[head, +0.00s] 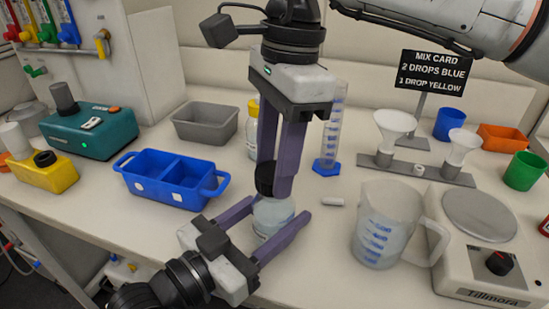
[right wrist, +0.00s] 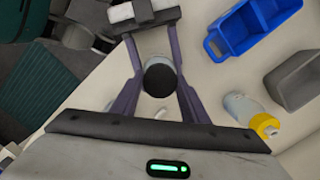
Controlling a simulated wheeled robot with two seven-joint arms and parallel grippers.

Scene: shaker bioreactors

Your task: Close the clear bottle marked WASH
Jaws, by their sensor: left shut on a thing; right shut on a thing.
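The clear bottle (head: 273,214) stands on the bench, and no WASH marking is readable on it. My left gripper (head: 270,222) is shut around the bottle's body, low and from the front left. My right gripper (head: 278,182) points down from above and is shut on a black cap (head: 265,179) directly over the bottle's mouth. In the right wrist view the round cap (right wrist: 160,79) sits between the purple fingers and covers the bottle's top. I cannot tell whether the cap is seated on the neck or just above it.
A white stir bar (head: 332,201) lies right of the bottle. A jug (head: 388,225) and a hotplate (head: 485,245) stand further right. A measuring cylinder (head: 329,140) and a yellow-capped bottle (head: 252,130) stand behind. A blue two-part tray (head: 170,180) is left.

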